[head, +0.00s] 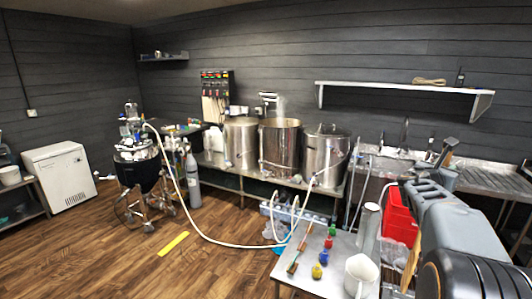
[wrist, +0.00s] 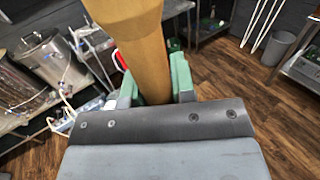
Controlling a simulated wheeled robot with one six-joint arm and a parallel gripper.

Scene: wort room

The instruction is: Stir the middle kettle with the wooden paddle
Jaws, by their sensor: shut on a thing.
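The middle kettle (head: 279,150) is a tall steel pot on the bench by the back wall, between the left kettle (head: 241,146) and the lidded right kettle (head: 326,160). My gripper (wrist: 152,88) is shut on the wooden paddle (wrist: 130,38), a thick tan shaft that runs up between its green finger pads in the wrist view. The paddle's far end is out of the wrist view. In the head view my arm fills the lower right, and a strip of tan wood (head: 411,262) shows beside it. The paddle is well apart from the kettles.
A steel table (head: 328,262) in front holds a white jug (head: 361,272), a steel cylinder (head: 368,226) and several small coloured items. A red crate (head: 399,215) stands beside it. A white hose (head: 215,240) crosses the floor. Open wooden floor lies at left.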

